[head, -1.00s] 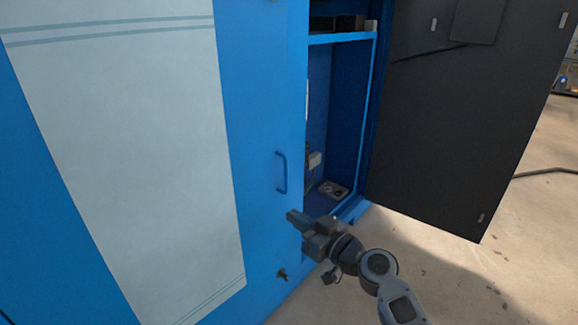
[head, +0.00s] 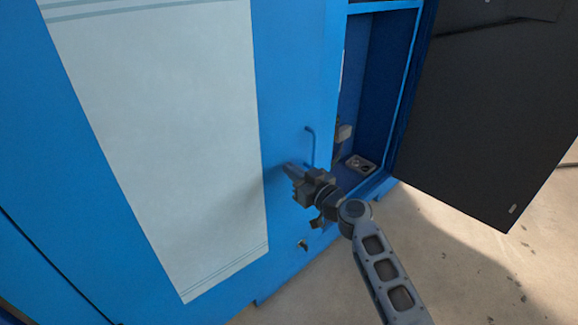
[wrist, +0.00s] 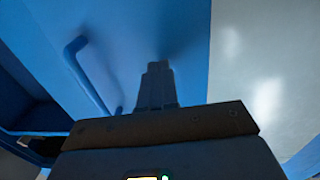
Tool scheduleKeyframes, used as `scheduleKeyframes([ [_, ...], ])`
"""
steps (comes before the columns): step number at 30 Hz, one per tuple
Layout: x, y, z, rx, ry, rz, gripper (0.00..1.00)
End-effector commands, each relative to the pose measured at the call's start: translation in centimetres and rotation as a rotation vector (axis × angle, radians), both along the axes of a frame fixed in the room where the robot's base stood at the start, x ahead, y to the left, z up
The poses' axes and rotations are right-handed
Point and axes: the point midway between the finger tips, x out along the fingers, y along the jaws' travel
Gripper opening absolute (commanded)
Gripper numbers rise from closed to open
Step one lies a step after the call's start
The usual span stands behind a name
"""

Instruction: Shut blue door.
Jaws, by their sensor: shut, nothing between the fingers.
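The blue door (head: 300,80) is a tall blue panel with a white sheet or panel on its face and a thin blue handle (head: 311,147) near its right edge. I cannot tell whether it stands slightly ajar. My gripper (head: 287,166) is shut and empty, its tips at or very near the blue face, just left of and below the handle's middle. Whether they touch is unclear. In the wrist view the closed fingers (wrist: 157,68) point at the blue surface, with the handle (wrist: 88,75) to their left.
Right of the blue panel is an open cabinet bay (head: 385,85) with a small grey item (head: 360,163) on its floor. A dark door leaf (head: 490,110) stands wide open at the right. A small dark knob (head: 302,245) sits low on the blue face. Bare floor (head: 450,270) lies at lower right.

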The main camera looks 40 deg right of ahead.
Motion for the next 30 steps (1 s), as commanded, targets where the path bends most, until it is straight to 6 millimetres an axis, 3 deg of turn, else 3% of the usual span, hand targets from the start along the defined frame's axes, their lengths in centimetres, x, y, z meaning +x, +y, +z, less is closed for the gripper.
scheduleKeyframes([
  [6,1.4,0.0,0.0,0.001,0.000,0.000,0.00],
  [19,1.9,-0.1,-0.2,0.000,-0.001,0.006,0.00],
  [30,6.4,-0.3,-0.4,0.000,-0.004,0.091,0.00],
])
